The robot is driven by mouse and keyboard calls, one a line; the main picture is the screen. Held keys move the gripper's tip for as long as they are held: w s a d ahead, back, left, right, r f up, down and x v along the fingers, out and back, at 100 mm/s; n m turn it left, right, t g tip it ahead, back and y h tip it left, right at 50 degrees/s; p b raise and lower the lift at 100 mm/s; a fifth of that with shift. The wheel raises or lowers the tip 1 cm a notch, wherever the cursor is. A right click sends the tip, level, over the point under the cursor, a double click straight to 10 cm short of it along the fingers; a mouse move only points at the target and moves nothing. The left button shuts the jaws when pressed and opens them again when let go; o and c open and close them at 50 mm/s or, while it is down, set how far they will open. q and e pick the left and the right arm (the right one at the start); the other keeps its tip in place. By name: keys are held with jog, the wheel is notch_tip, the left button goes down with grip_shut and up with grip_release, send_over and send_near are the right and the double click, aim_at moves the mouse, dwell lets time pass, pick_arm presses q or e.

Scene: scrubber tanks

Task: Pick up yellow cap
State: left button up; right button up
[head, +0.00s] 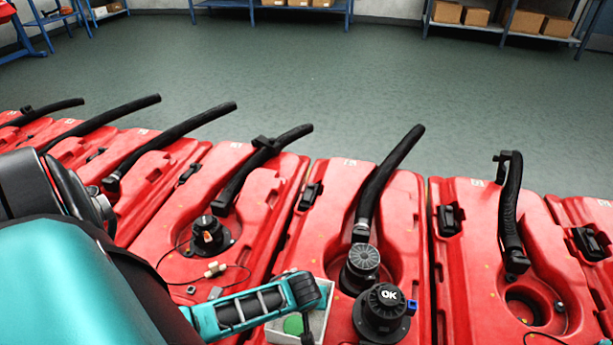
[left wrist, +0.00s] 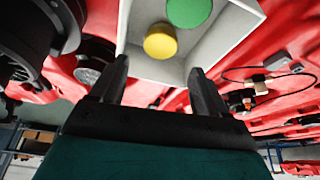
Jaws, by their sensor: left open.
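The yellow cap (left wrist: 160,42) lies in a white open box (left wrist: 236,32) next to a green cap (left wrist: 188,10) in the left wrist view. The box (head: 325,322) and green cap (head: 293,325) also show in the head view at the bottom, partly behind my left gripper; the yellow cap is hidden there. My left gripper (left wrist: 158,68) is open and empty. Its two fingers point toward the box, with the yellow cap ahead between them and apart from them. My right gripper is in neither view.
Red tanks (head: 265,205) with black hoses (head: 385,185) stand in a row. A black cap marked OK (head: 385,305) is right of the box. A black fitting with an orange mark (head: 208,235) sits at left. Grey floor (head: 300,80) lies beyond.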

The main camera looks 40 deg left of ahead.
pick_arm(q)
jog(key=b+x, duration=0.2)
jog(key=x, duration=0.3)
jog(key=b+x, duration=0.2)
jog(key=x, duration=0.1)
jog(key=b+x, duration=0.1)
jog(key=x, duration=0.1)
jog(key=shift+w+a+r+b, duration=0.2)
jog(key=shift+a+b, duration=0.05)
jog(key=shift+b, duration=0.05)
jog(key=shift+f, duration=0.1)
jog(key=shift+w, duration=0.1)
jog(key=c, duration=0.6)
jog(key=shift+c, duration=0.9)
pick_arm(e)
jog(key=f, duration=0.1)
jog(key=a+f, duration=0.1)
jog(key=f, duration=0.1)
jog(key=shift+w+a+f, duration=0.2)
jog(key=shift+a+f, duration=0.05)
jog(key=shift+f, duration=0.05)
